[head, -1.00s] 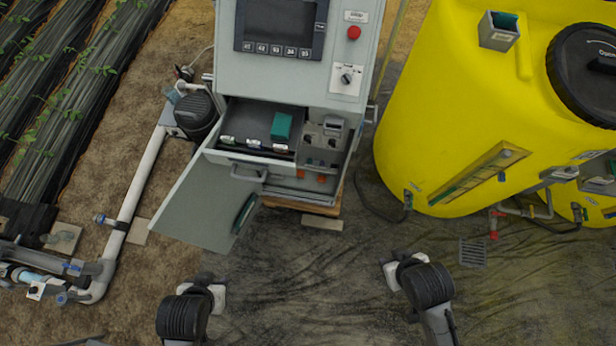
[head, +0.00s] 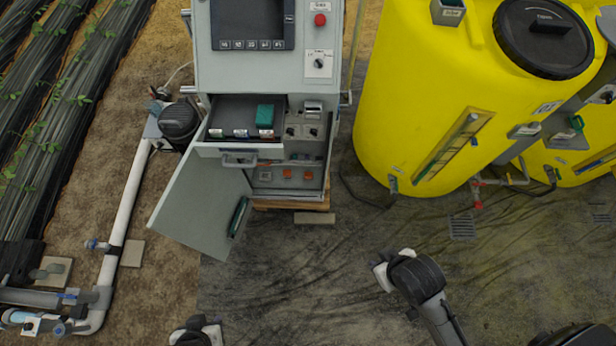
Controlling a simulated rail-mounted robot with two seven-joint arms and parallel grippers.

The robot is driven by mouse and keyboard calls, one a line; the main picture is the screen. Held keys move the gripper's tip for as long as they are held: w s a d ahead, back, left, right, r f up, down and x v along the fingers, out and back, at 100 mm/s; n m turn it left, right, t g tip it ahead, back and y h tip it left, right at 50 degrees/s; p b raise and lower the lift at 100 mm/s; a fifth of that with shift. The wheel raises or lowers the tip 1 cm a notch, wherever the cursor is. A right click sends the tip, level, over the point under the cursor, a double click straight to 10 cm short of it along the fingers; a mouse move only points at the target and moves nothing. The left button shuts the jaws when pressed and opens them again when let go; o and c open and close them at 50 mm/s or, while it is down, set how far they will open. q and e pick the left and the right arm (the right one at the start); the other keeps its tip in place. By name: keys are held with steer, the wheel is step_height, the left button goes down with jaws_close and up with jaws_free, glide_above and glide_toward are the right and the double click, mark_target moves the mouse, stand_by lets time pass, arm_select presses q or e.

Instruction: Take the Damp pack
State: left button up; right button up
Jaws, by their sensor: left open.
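I cannot tell which item is the Damp pack, as the labels are too small to read. A green block (head: 265,114) lies in the open drawer (head: 240,150) of the grey cabinet. Small items with white labels (head: 241,133) stand in a row along the drawer's front. My left gripper (head: 212,334) is at the bottom edge, mostly cut off, well below the drawer and apart from it. My right arm's end (head: 384,277) is right of the cabinet, on the near side, and touches nothing; its fingers cannot be made out.
The cabinet door (head: 200,210) hangs open to the lower left, with a green item (head: 238,217) on it. A lower shelf holds orange-topped parts (head: 286,174). A yellow tank (head: 425,90) stands right. White piping (head: 125,205) runs left. The dark floor in front is clear.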

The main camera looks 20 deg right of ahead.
arm_select(q)
steer(key=shift+s, duration=0.15)
stand_by(0.3)
steer(key=o, duration=1)
steer(key=shift+a, duration=0.15)
